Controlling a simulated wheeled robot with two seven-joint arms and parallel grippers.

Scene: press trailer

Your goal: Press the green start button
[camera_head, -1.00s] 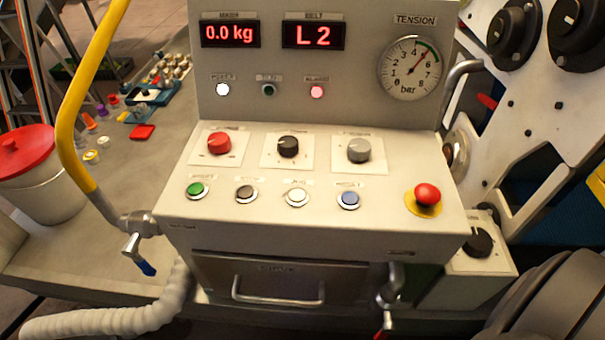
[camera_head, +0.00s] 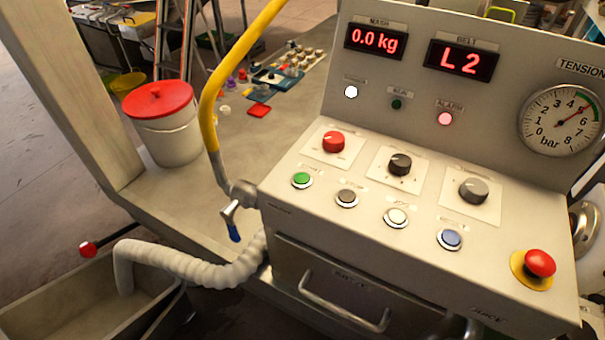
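The green start button (camera_head: 302,180) is a round green cap in a metal ring. It is the leftmost of the front row of buttons on the control panel (camera_head: 330,221), below the red knob (camera_head: 333,141). Its label is too blurred to read with certainty. Neither of my grippers shows in the head view.
A red mushroom button (camera_head: 539,263) on a yellow disc is at the panel's right. A yellow pipe (camera_head: 209,100) and blue-handled valve (camera_head: 232,222) stand left of the panel. A drawer handle (camera_head: 343,303) projects below. The space above the buttons is clear.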

